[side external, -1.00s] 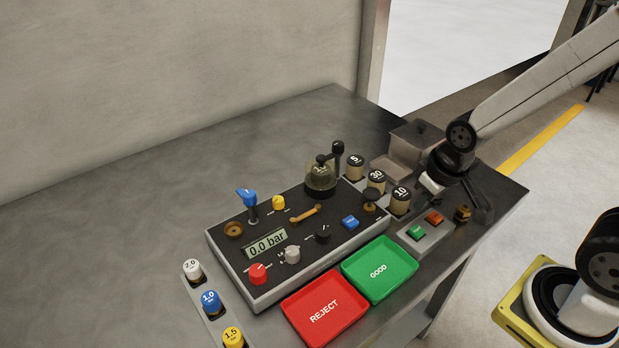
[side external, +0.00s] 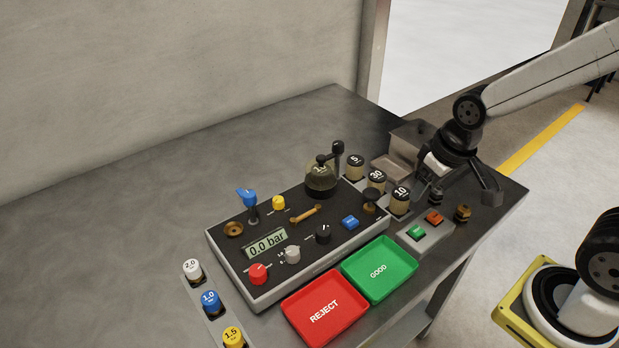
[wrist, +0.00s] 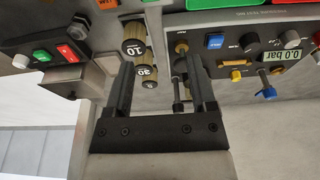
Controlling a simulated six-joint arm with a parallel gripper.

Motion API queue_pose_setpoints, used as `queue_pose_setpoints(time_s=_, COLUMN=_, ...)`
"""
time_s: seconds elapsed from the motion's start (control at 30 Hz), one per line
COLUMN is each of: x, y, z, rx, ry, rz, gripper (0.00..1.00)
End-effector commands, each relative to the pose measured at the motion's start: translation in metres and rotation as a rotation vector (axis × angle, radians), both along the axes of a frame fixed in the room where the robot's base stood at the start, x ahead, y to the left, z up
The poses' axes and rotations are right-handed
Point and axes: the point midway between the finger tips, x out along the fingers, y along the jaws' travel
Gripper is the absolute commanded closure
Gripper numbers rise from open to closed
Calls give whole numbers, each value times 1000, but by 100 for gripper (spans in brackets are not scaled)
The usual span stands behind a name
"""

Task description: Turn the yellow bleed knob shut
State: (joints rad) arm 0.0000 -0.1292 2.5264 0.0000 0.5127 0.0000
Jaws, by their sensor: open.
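The yellow bleed knob (side external: 279,202) stands on the dark top of the test panel, between the blue-handled lever and the brass bar. In the wrist view the knob (wrist: 236,75) shows small at the right, outside my fingers. My gripper (side external: 464,191) is open and empty at the right end of the bench, well to the right of the knob and apart from it. Which way the knob is turned is too small to tell.
A domed fitting with a black-handled post (side external: 338,152) stands at the panel's back right. Numbered weights (side external: 375,181) stand between panel and gripper. The blue-handled lever (side external: 247,196) is close left of the knob. Red (side external: 325,310) and green (side external: 380,268) trays lie in front. The back-left bench is clear.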

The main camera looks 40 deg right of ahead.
Motion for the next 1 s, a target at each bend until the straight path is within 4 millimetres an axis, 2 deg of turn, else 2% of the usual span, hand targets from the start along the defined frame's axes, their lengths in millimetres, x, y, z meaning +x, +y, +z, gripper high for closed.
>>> queue_pose_setpoints(time_s=0.3, x=1, y=0, z=27, rx=0, ry=-2, rz=-1, gripper=28)
queue_pose_setpoints(time_s=0.47, x=12, y=3, z=29, rx=15, ry=17, rz=-29, gripper=28)
queue_pose_setpoints(time_s=0.77, x=38, y=11, z=36, rx=48, ry=56, rz=-100, gripper=28)
queue_pose_setpoints(time_s=1.0, x=73, y=24, z=45, rx=92, ry=111, rz=-192, gripper=28)
